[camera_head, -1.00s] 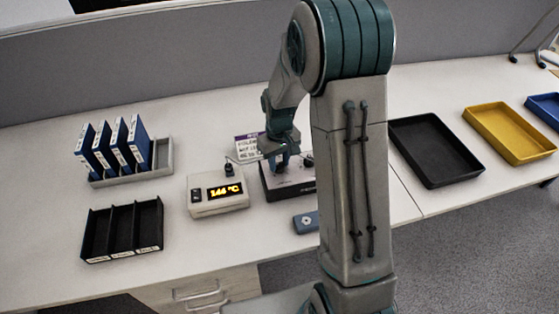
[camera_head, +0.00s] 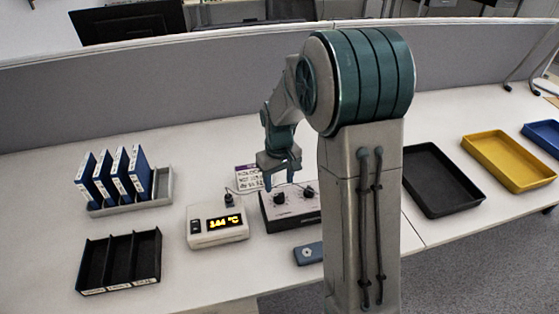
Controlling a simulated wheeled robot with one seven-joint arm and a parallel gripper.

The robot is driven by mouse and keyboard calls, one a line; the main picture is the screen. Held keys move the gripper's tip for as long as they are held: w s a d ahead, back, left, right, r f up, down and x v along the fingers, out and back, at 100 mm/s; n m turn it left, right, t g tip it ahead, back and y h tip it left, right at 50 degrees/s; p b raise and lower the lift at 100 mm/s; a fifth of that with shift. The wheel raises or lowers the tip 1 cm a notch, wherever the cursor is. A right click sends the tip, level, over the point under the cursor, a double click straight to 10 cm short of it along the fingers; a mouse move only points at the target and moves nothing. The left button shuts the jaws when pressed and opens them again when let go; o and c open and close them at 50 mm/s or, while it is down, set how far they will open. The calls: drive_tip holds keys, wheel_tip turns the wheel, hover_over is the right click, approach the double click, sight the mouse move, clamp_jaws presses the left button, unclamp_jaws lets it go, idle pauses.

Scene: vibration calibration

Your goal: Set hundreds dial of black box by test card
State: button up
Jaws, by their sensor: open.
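The black box (camera_head: 278,224) with a pale top panel stands mid-table, partly hidden on its right by my arm. Two dark dials show on its top, a left dial (camera_head: 280,197) and a right dial (camera_head: 308,192); their settings are too small to read. The test card (camera_head: 247,178), white with a purple header, stands behind the box; its text is not legible. My gripper (camera_head: 282,184) is open, pointing down above the box's left rear part, apart from the dials as far as I can tell.
A white meter (camera_head: 217,235) with a lit yellow display stands left of the box. A blue-grey device (camera_head: 308,254) lies in front. A grey rack (camera_head: 160,188) of blue binders and a black divided tray (camera_head: 122,288) are left. Black (camera_head: 440,210) and yellow (camera_head: 510,182) trays are right.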

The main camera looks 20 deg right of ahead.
wheel_tip(320, 180, up, 9)
drive_tip(key=shift+f, duration=0.1)
idle(0.5)
